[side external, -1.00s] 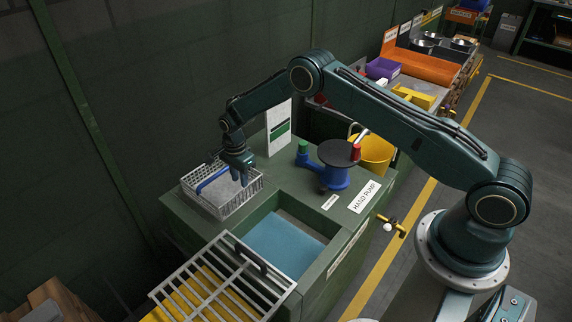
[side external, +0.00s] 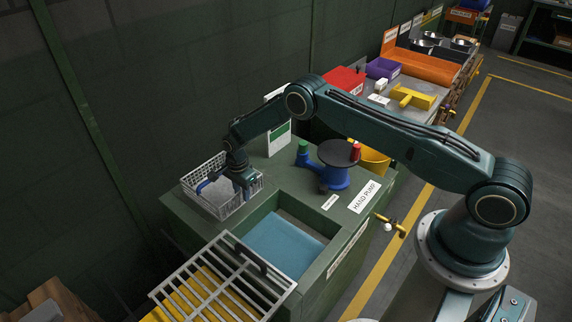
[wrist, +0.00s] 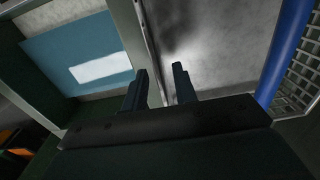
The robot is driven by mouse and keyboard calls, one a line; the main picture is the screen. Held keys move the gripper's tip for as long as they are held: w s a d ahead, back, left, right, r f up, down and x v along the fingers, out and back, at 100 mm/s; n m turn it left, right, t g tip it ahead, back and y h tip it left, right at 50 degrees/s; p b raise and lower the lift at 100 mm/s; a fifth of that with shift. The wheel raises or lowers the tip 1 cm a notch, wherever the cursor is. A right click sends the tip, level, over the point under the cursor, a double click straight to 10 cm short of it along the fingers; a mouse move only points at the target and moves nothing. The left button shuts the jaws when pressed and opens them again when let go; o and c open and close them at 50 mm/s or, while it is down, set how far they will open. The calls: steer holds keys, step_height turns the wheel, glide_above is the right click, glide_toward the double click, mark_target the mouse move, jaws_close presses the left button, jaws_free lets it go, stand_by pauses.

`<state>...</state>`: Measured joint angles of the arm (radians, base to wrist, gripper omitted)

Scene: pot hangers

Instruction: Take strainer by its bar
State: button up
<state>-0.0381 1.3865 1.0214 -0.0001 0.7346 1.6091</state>
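The strainer (side external: 248,196) is a light grey mesh basket standing on the green counter, at the left in the side external view. Its blue bar (side external: 204,185) runs across it, partly hidden by my gripper (side external: 243,183), which is low over the basket's right part. In the wrist view the bar (wrist: 287,50) slants along the right, with the mesh (wrist: 300,85) beyond it. My gripper (wrist: 159,76) has its two fingers apart, with nothing held between them. The bar lies to the right of both fingers, not between them.
A recessed basin (side external: 282,246) with a blue floor lies in front of the strainer. A grey rack (side external: 222,284) stands at its near side. A blue hand pump (side external: 345,177) and a white-and-green board (side external: 279,134) stand behind and to the right.

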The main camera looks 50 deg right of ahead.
steer(key=shift+f, duration=0.45)
steer(key=shift+c, duration=0.2)
jaws_close()
